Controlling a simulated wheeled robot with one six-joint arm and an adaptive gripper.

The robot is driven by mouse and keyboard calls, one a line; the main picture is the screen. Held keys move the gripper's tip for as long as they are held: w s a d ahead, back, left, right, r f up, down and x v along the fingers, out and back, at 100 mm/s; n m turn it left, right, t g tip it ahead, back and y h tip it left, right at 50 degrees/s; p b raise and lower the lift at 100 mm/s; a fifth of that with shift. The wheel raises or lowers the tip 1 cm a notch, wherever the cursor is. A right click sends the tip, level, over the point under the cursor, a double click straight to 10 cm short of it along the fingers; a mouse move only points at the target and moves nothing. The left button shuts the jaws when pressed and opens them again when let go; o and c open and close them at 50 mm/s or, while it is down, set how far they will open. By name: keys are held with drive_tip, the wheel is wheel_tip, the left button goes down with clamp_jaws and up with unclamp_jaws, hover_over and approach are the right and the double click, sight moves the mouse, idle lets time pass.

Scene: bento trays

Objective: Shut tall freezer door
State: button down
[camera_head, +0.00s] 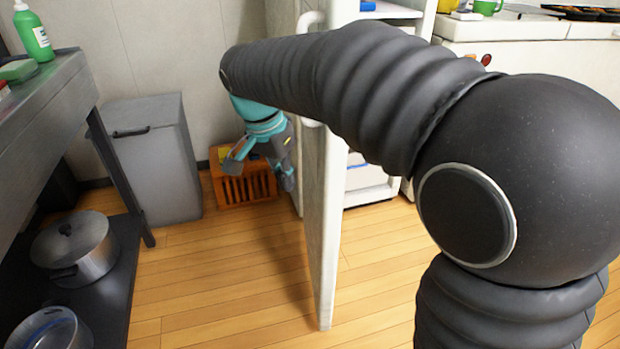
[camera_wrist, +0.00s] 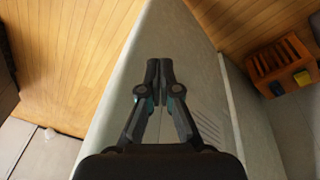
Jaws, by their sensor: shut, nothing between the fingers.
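The tall freezer's white door (camera_head: 324,200) stands open, seen nearly edge-on in the head view. Its pale face fills much of the wrist view (camera_wrist: 190,45). The white handle (camera_head: 309,19) shows at the top, partly hidden by my arm. The freezer body (camera_head: 372,178) is to the right of the door, mostly behind my arm, with part of its inside showing. My gripper (camera_head: 287,180) points down on the handle side, left of the door. In the wrist view my gripper (camera_wrist: 159,66) is shut and empty, its fingertips over the door face. I cannot tell whether they touch it.
An orange slatted crate (camera_head: 243,188) stands on the floor behind my gripper; it also shows in the wrist view (camera_wrist: 283,65). A grey bin (camera_head: 153,160) is left of it. A metal shelf unit (camera_head: 50,110) with pots lines the left. Wooden floor before the door is clear.

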wheel_tip(320, 180, up, 3)
drive_tip(key=w+a+m+h, duration=0.1)
drive_tip(key=w+a+m, duration=0.15)
drive_tip(key=m, duration=0.45)
drive_tip(key=m+h+b, duration=0.1)
drive_tip(key=m, duration=0.2)
hover_over(320, 203)
drive_tip(key=a, duration=0.2)
wheel_tip(320, 203, down, 8)
drive_tip(key=shift+s+g, duration=0.3)
